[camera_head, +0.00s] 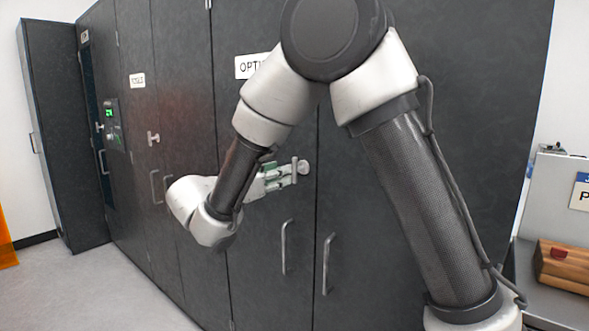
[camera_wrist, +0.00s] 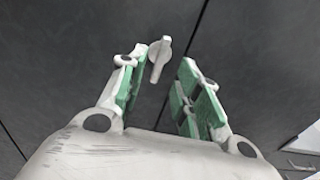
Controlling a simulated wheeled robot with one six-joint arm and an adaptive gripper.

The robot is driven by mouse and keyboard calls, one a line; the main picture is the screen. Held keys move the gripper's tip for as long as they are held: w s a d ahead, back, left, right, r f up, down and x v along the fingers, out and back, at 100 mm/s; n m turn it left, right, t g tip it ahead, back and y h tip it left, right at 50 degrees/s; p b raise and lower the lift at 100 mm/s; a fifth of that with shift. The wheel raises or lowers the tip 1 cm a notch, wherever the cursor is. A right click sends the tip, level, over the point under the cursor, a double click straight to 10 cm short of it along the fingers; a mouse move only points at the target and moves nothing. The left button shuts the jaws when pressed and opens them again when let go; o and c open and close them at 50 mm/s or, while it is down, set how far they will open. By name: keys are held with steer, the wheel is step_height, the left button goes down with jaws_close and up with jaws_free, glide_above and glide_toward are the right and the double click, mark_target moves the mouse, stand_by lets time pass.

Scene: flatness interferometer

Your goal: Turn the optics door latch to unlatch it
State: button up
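The optics door latch (camera_head: 304,167) is a small pale turn-handle on the dark cabinet door with a partly covered "OPTI…" sign (camera_head: 247,67). In the wrist view the latch (camera_wrist: 159,60) stands close to upright, slightly tilted, near the seam between two doors. My gripper (camera_head: 286,175) is at the latch in the head view, coming from the left. In the wrist view my gripper (camera_wrist: 157,74) is open, with green-padded fingers on either side of the latch's lower end. The latch is nearer the left finger; whether they touch I cannot tell.
Two vertical door handles (camera_head: 287,247) (camera_head: 326,263) are below the latch. Another T-shaped latch (camera_head: 153,138) and a panel with a green display (camera_head: 110,113) are farther left. Floor (camera_head: 105,290) is clear at lower left.

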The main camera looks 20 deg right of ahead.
mark_target(293, 168)
steer(key=x, duration=0.7)
steer(key=shift+w+d+r, duration=0.1)
steer(key=shift+w+d, duration=0.05)
jaws_close()
